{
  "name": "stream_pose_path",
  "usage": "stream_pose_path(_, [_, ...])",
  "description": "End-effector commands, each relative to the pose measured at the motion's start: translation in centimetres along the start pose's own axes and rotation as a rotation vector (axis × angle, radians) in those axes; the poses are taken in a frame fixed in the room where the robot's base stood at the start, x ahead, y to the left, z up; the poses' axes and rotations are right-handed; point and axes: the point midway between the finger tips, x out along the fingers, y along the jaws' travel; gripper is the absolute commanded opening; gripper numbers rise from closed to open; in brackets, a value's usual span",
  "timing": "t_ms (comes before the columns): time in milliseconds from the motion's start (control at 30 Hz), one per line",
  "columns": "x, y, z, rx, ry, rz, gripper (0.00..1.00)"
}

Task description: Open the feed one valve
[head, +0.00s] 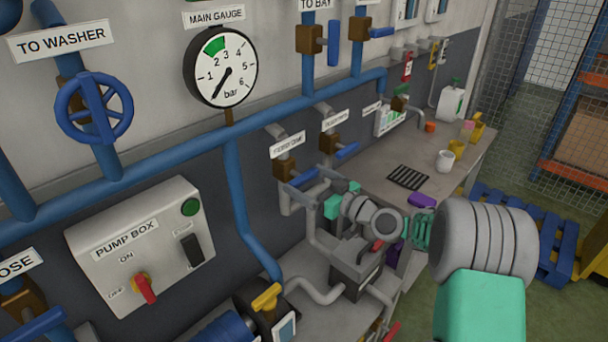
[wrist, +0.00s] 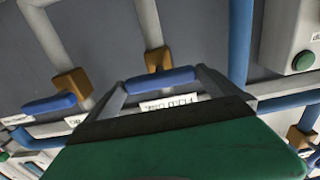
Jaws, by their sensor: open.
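The feed one valve has a brown body (head: 284,168) and a blue lever handle (head: 302,178), below its white label (head: 287,145). In the wrist view its handle (wrist: 162,79) lies crosswise to the grey pipe, with the label (wrist: 180,103) upside down beside it. My gripper (head: 318,186) is at this handle in the head view. In the wrist view my gripper (wrist: 160,84) is open, one grey finger near each end of the handle. I cannot tell whether either finger touches it. The hand's green body fills the lower wrist view.
The feed two valve (head: 330,142), with a blue handle (head: 346,151), is close on the right. A blue pipe (head: 245,190) runs down on the left. The pump box (head: 140,245) is further left. A grey workbench (head: 460,175) with a white mug (head: 445,160) stands at the right.

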Motion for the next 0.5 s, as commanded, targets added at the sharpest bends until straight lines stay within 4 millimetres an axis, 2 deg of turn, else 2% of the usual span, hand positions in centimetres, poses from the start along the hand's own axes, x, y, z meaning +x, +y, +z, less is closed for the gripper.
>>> stream_pose_path(100, [1.5, 0.0, -0.2, 0.0, 0.0, -0.001, 1.0])
stream_pose_path(367, [1.9, 0.0, 0.0, 0.0, -0.001, 0.001, 1.0])
stream_pose_path(500, [1.9, 0.0, 0.0, 0.0, -0.001, 0.001, 0.91])
